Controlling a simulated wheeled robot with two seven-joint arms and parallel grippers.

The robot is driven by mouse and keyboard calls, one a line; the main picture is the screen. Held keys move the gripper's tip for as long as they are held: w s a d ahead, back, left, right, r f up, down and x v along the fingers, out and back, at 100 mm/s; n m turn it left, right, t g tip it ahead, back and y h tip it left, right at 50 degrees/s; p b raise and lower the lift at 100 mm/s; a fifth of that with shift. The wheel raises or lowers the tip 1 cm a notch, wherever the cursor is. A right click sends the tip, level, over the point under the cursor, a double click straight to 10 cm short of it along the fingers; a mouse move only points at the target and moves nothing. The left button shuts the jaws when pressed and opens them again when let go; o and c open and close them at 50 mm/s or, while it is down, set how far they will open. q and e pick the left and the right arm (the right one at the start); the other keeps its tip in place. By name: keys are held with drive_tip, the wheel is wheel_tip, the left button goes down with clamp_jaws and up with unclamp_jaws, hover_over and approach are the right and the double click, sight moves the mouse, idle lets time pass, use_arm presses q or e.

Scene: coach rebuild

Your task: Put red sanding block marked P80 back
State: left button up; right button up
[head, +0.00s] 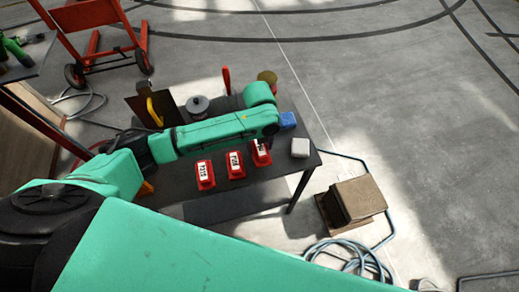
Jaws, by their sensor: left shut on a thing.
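Three red sanding blocks with white labels are in the head view, at the near side of the dark table (225,208). The left block (205,175) and the middle block (236,165) sit apart in a slanting row. The third red block (261,154) is at the right end, partly covered by my left arm. The labels are too small to read surely. My left gripper (264,142) is at the third block, mostly hidden under the green wrist, and is shut on it. I cannot tell whether that block touches the table. My right gripper is not in view.
A white-grey block (300,148) and a blue item (288,120) are right of the third block. A grey round container (197,106) and a yellow-handled item (154,111) are behind my arm. A wooden box (357,199) and coiled blue hose (345,256) lie on the floor.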

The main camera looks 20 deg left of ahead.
sight(260, 151)
use_arm(q)
wheel_tip(260, 151, down, 3)
drive_tip(key=shift+s+f, duration=0.1)
drive_tip(key=shift+f, duration=0.25)
drive_tip(key=o, duration=1.3)
drive_tip(key=shift+r, duration=0.15)
wheel_tip(260, 151, up, 12)
drive_tip(key=shift+r+b, duration=0.1)
drive_tip(key=shift+b, duration=0.3)
